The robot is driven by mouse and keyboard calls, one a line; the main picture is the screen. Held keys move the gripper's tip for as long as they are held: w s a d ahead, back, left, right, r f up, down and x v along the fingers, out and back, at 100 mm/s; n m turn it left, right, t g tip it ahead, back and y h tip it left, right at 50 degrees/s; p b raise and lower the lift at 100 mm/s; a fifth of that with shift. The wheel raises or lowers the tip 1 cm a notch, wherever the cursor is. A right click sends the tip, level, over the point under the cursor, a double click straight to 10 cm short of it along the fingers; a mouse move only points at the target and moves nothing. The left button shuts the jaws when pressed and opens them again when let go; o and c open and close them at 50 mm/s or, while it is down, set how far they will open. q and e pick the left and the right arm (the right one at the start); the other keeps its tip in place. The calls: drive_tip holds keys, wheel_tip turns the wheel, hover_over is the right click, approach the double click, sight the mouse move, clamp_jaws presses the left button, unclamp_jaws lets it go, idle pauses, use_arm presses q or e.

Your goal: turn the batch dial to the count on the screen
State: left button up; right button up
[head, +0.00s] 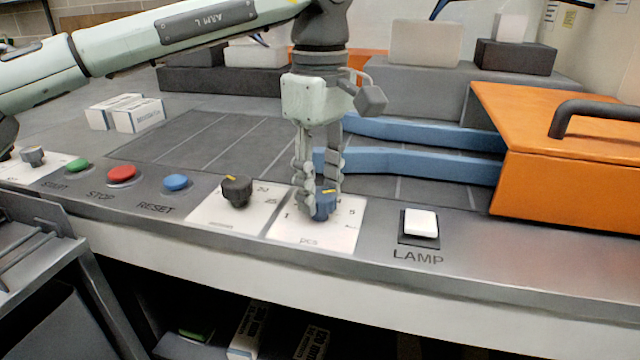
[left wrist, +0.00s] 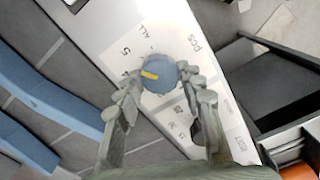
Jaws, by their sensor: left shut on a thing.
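The batch dial is a blue knob (head: 322,205) with a yellow pointer mark, on a white plate (head: 340,236) lettered "pcs" with numbers around it. My left gripper (head: 321,203) reaches down from above and is shut on this knob, a finger on each side. In the left wrist view the blue knob (left wrist: 158,74) sits between the two fingertips (left wrist: 160,88), its yellow mark pointing toward the left of the picture. The fingers hide part of the scale in the head view. The screen with the count is not seen. My right gripper is not in view.
A dark knob (head: 237,191) stands left of the blue one, then blue RESET (head: 176,183), red STOP (head: 121,174) and green START (head: 78,165) buttons. A white LAMP switch (head: 421,223) and an orange box (head: 570,165) with a handle lie to the right. Blue rails (head: 420,166) run behind.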

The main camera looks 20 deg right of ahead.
use_arm(q)
drive_tip(key=shift+n, duration=1)
drive_tip(key=n+b, duration=0.1)
drive_tip(key=n, duration=0.8)
drive_tip(key=shift+b, duration=0.4)
drive_tip(key=n, duration=0.3)
drive_tip(key=shift+n+b, duration=0.3)
drive_tip(key=shift+b, duration=0.05)
drive_tip(key=n, duration=0.3)
drive_tip(key=shift+n+b, duration=0.3)
drive_tip(key=shift+b, duration=0.1)
drive_tip(key=n, duration=0.3)
drive_tip(key=shift+n+b, duration=0.3)
drive_tip(key=shift+b, duration=0.1)
drive_tip(key=shift+n, duration=0.6)
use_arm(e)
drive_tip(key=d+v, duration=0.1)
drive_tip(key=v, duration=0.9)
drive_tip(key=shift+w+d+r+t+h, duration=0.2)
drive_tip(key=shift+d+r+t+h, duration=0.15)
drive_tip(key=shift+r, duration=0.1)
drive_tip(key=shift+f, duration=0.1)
